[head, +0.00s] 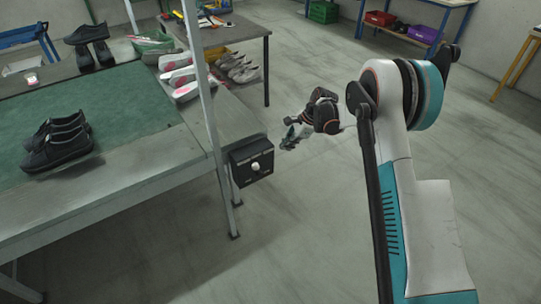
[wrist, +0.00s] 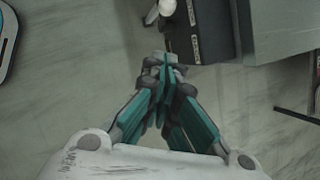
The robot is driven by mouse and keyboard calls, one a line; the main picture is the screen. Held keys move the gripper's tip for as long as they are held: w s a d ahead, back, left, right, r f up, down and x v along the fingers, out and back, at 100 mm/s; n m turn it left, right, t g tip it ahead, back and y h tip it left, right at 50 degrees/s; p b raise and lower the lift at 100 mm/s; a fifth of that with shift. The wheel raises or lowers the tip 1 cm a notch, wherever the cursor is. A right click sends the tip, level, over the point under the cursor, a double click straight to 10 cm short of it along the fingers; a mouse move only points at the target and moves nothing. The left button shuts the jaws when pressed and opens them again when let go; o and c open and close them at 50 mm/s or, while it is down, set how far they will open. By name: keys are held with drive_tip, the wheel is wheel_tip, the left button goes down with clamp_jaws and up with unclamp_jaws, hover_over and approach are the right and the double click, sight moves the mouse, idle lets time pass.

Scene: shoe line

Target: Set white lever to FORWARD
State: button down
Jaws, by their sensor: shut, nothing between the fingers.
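The white lever (head: 256,166) has a round knob and sticks out from the front of a black control box (head: 240,170) mounted by the table's post. In the wrist view, the white knob (wrist: 167,7) shows at the top edge, beside the dark box (wrist: 225,30) with small light labels. The lever's setting cannot be read. My gripper (head: 285,143) is shut and empty, to the right of the box and apart from the lever in the head view. In the wrist view, its closed fingertips (wrist: 163,65) lie below the knob.
A work table with a green mat (head: 120,110) stands at the left and bears black shoes (head: 57,145). A metal post (head: 200,70) rises close to the box. White shoes with pink (head: 178,75) lie behind it. The floor (head: 310,220) around my arm is clear.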

sight(256, 169)
drive_tip(key=s+a+r+b+x, duration=0.1)
drive_tip(key=b+x, duration=0.4)
drive_tip(key=x, duration=0.7)
drive_tip(key=shift+w+a+f, duration=0.2)
drive_tip(key=shift+a+f, duration=0.05)
drive_tip(key=shift+a, duration=0.6)
